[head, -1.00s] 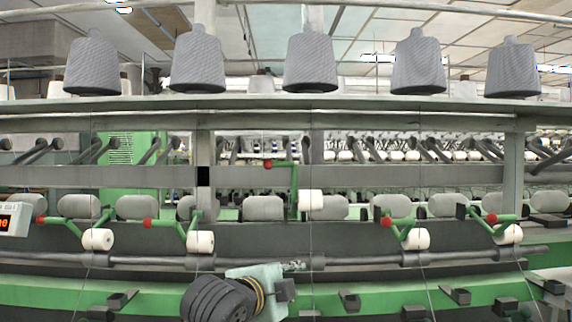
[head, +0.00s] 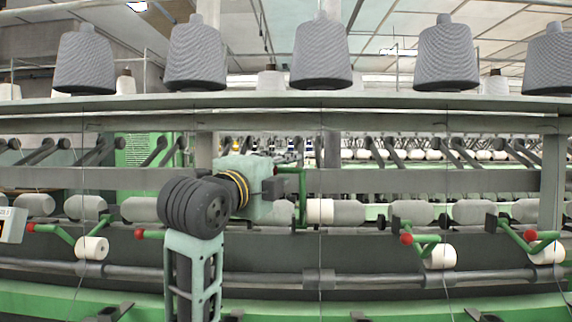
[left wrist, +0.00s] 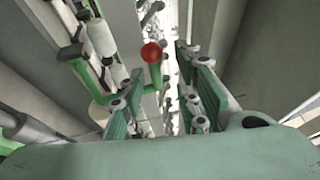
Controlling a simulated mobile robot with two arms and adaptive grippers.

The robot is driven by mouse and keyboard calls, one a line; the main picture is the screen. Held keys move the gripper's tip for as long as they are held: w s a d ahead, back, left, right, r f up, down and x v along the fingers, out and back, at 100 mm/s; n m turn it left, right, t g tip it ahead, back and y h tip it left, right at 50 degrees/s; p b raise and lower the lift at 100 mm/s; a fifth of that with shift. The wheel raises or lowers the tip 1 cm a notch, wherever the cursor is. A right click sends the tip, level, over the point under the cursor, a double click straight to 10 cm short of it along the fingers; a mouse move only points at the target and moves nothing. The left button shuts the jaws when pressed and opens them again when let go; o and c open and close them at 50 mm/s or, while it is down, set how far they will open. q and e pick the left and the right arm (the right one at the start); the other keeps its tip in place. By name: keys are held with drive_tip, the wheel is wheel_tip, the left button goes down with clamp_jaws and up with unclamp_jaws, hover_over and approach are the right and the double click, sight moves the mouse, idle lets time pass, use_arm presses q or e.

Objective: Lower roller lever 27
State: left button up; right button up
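One green roller lever (head: 301,190) stands raised, with a white roller (head: 320,211) beside its lower part. In the left wrist view the red ball (left wrist: 151,52) shows just past the fingertips, between the two fingers, on the green lever (left wrist: 155,76). My left gripper (head: 274,187) is at the height of the lever's top, in front of it; in the left wrist view its fingers (left wrist: 158,84) are apart, with nothing clamped. No lever number is legible. My right gripper is out of view.
Neighbouring levers with red balls (head: 406,239) (head: 530,235) hang low, with white rollers (head: 440,256) at their ends. A grey bar (head: 400,181) runs behind the raised lever. Grey yarn cones (head: 321,55) stand on the shelf (head: 400,103) above. A long shaft (head: 380,279) runs below.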

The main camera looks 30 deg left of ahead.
sight(285, 171)
use_arm(q)
drive_tip(key=w, duration=0.4)
drive_tip(key=shift+a+f, duration=0.2)
drive_tip(key=shift+a, duration=0.1)
drive_tip(key=shift+w, duration=0.1)
drive_tip(key=shift+s+r, duration=0.15)
drive_tip(key=shift+s, duration=0.15)
drive_tip(key=shift+c, duration=0.5)
drive_tip(key=shift+w, duration=0.15)
drive_tip(key=c, duration=0.6)
clamp_jaws()
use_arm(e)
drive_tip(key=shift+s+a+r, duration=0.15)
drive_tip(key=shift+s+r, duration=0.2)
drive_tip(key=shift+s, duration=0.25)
